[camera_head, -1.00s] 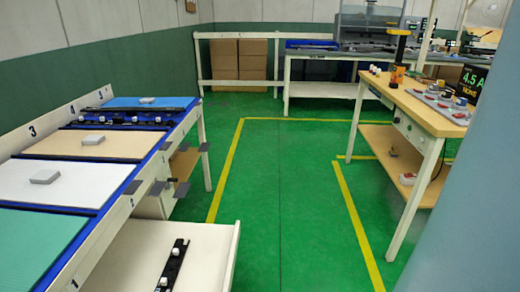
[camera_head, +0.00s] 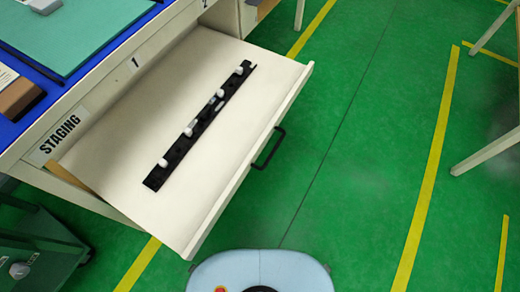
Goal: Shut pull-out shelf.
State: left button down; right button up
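The pull-out shelf (camera_head: 232,78) is a cream, shallow drawer-like tray standing well out from under the workbench (camera_head: 104,82). A dark handle (camera_head: 269,148) is on its front face, toward the right. A black trim strip (camera_head: 178,152) with several white clips lies lengthwise on the shelf. Neither of my grippers shows in the head view.
A teal mat (camera_head: 75,30) and a brown block (camera_head: 20,98) lie on the blue bench top. A dark green cart (camera_head: 38,245) stands at the lower left. Green floor (camera_head: 350,130) with yellow lines is clear right of the shelf. Table legs show at the right edge.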

aim_at(113, 153)
jog(key=l+z, duration=0.4)
jog(key=l, duration=0.5)
jog(key=l+z, duration=0.45)
jog(key=l, duration=0.5)
